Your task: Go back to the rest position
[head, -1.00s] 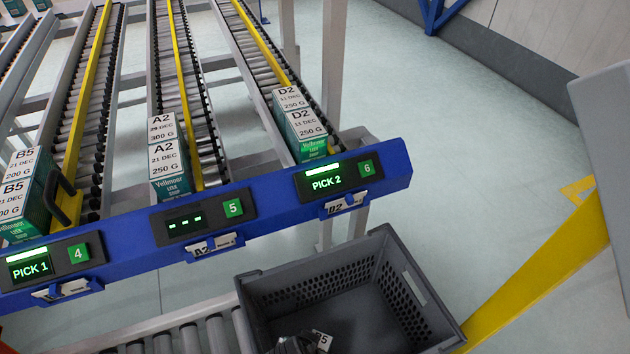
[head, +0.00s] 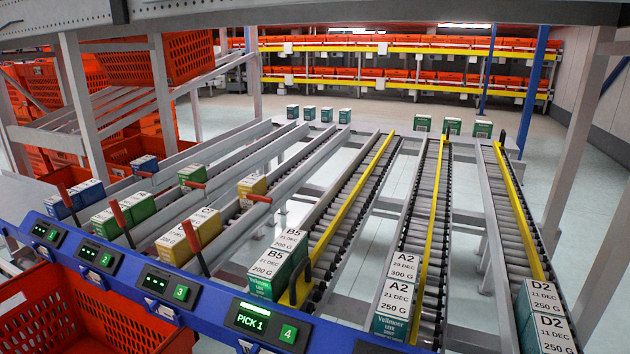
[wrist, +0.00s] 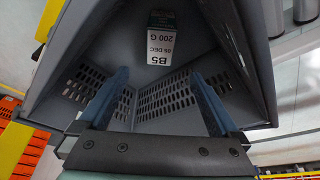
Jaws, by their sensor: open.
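My gripper (wrist: 162,105) shows in the wrist view with its two blue-grey fingers spread wide and nothing between them. Beyond the fingers is a grey tote (wrist: 225,95) with slotted walls. A B5 200 G box (wrist: 161,42) lies inside that tote, apart from the fingers. The gripper is not in the head view, and neither is the grey tote.
A flow rack of roller lanes carries B5 (head: 276,262), A2 (head: 394,298) and D2 (head: 545,312) boxes behind a blue display rail (head: 215,326). One display reads PICK 1 (head: 252,318). A red tote (head: 85,318) stands at the lower left.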

